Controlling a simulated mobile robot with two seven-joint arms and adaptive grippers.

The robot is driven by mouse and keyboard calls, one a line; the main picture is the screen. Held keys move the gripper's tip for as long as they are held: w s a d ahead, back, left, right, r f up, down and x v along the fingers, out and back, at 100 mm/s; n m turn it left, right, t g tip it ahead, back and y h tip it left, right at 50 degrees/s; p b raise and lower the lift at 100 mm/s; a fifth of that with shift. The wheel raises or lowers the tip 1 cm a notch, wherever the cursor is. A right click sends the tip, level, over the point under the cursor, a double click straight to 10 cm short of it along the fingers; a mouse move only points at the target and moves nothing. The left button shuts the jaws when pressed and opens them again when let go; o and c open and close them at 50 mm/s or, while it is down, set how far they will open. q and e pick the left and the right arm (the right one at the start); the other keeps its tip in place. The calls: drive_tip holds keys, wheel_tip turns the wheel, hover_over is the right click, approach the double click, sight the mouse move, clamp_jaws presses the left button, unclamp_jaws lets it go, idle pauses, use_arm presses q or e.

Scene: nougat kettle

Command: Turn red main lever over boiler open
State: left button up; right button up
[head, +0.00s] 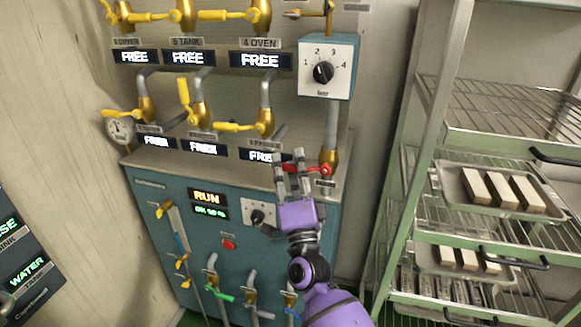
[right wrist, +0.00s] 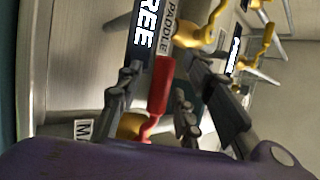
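The red main lever (head: 320,169) sits on a brass valve on the vertical pipe at the right end of the boiler's top. Its handle lies roughly level and points left. My right gripper (head: 290,158) is open at the handle's left end, and red shows between its fingers. In the right wrist view the red lever (right wrist: 158,85) appears between the two spread dark fingers. I cannot tell whether either finger touches it. The teal boiler cabinet (head: 150,228) stands below, with a lit RUN display. My left gripper is not in view.
Several yellow valve levers (head: 235,127) and FREE displays crowd the wall panel left of my gripper. A white dial box (head: 325,68) hangs above the red lever. A wire rack (head: 510,125) with trays of bars stands at the right.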

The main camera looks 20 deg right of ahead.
drive_tip(key=c, duration=0.8)
clamp_jaws()
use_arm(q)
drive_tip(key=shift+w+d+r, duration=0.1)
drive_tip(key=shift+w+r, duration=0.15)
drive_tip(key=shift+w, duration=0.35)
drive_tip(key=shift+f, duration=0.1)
